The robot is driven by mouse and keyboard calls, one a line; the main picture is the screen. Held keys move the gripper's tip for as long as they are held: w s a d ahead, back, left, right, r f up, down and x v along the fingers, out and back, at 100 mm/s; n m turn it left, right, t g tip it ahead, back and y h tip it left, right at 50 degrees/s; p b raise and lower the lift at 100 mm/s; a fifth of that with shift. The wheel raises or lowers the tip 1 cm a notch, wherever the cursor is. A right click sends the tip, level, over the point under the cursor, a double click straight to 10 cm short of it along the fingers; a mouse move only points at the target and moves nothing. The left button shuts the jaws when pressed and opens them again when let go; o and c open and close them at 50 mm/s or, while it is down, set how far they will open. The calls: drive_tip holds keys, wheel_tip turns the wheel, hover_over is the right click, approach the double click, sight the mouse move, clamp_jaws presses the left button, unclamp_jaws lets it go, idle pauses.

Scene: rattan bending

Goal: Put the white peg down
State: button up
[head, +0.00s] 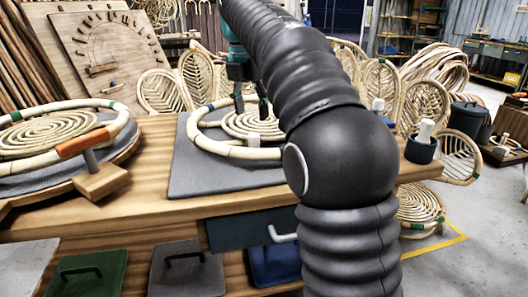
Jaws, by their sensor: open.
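A short white peg (252,140) shows at the near side of the coiled rattan (232,123), on the grey mat (195,178) on the bench. A pale rattan ring (222,150) surrounds the coil. My gripper (251,112) is open just above and behind the peg, its dark fingers pointing down with a gap between them. I cannot tell whether a finger touches the peg. Another white peg (425,130) stands upright in a dark cup (420,150) at the bench's right end. A smaller white-topped piece (377,104) stands behind my arm.
A second ring and coil (50,135) lie on a round board at the left, with a wooden block and post (100,178) beside it. Woven rattan panels (195,75) stand behind the bench. My arm hides the bench's middle right. Bare wood (150,150) lies between the mats.

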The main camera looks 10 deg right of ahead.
sight(254, 135)
drive_tip(key=shift+w+d+f+b, duration=0.15)
drive_tip(key=shift+f+b, duration=0.35)
drive_tip(key=shift+f, duration=1.15)
drive_tip(key=shift+w+d+f+b, duration=0.1)
drive_tip(key=shift+f+b, duration=0.4)
drive_tip(key=shift+f, duration=1.1)
clamp_jaws()
drive_tip(key=shift+r, duration=0.1)
